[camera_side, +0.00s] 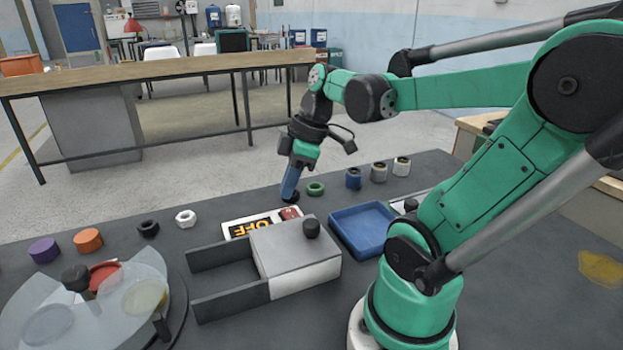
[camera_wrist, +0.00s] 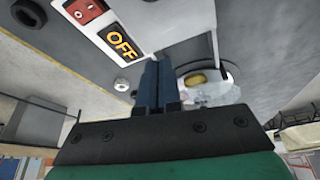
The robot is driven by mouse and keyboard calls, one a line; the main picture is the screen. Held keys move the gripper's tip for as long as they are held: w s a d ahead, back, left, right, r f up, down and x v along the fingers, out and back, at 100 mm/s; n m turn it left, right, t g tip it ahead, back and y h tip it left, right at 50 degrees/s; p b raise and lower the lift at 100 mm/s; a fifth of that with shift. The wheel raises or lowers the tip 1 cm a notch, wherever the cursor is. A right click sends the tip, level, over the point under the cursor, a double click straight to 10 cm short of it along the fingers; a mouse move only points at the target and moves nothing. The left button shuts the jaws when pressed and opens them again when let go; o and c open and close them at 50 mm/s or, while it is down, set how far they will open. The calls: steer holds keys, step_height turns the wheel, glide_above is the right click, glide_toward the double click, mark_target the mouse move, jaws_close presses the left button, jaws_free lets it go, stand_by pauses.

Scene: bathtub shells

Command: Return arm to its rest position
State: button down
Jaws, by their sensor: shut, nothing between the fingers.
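My green arm stands at the right of the side view and reaches left over the dark table (camera_side: 225,215). My gripper (camera_side: 290,198) points down, with its blue fingers shut and empty. In the side view its tip is close to the red switch (camera_side: 291,213) on the panel marked OFF (camera_side: 250,226); I cannot tell whether it touches anything. In the wrist view the shut fingers of my gripper (camera_wrist: 152,70) show below the OFF panel (camera_wrist: 122,42) and the red switch (camera_wrist: 84,8).
A grey box with a black knob (camera_side: 295,255), a blue tray (camera_side: 362,230) and a clear-topped turntable (camera_side: 95,305) stand on the table. Several nuts lie along the back, among them a green ring (camera_side: 315,188) near my gripper. A wooden bench (camera_side: 160,70) stands beyond.

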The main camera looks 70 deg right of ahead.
steer(key=w+a+m+t+h, duration=0.2)
steer(key=w+a+m+t, duration=0.1)
steer(key=a, duration=0.6)
steer(key=shift+w+a+f+m, duration=0.25)
steer(key=shift+w+m, duration=0.55)
steer(key=shift+m, duration=0.4)
steer(key=c, duration=0.9)
jaws_free()
steer(key=shift+w+a+r+m, duration=0.3)
steer(key=shift+w+r+m, duration=0.05)
steer(key=shift+r+m, duration=0.15)
steer(key=o, duration=0.9)
steer(key=w+d+r+m+g+h, duration=0.1)
steer(key=d+r+m+g+h, duration=0.1)
steer(key=r, duration=0.7)
steer(key=d+m, duration=0.1)
steer(key=d, duration=0.1)
steer(key=shift+w+d+r+m, duration=0.3)
steer(key=shift+w+m, duration=0.05)
steer(key=shift+m, duration=0.05)
steer(key=s+d+r+m+g+h, duration=0.1)
steer(key=s+d+r+m+g, duration=0.3)
steer(key=r, duration=0.5)
steer(key=w+d+f+m, duration=0.1)
steer(key=d+f, duration=0.2)
steer(key=f, duration=0.6)
steer(key=shift+d+f, duration=0.15)
steer(key=shift+d, duration=0.25)
steer(key=shift+w, duration=0.1)
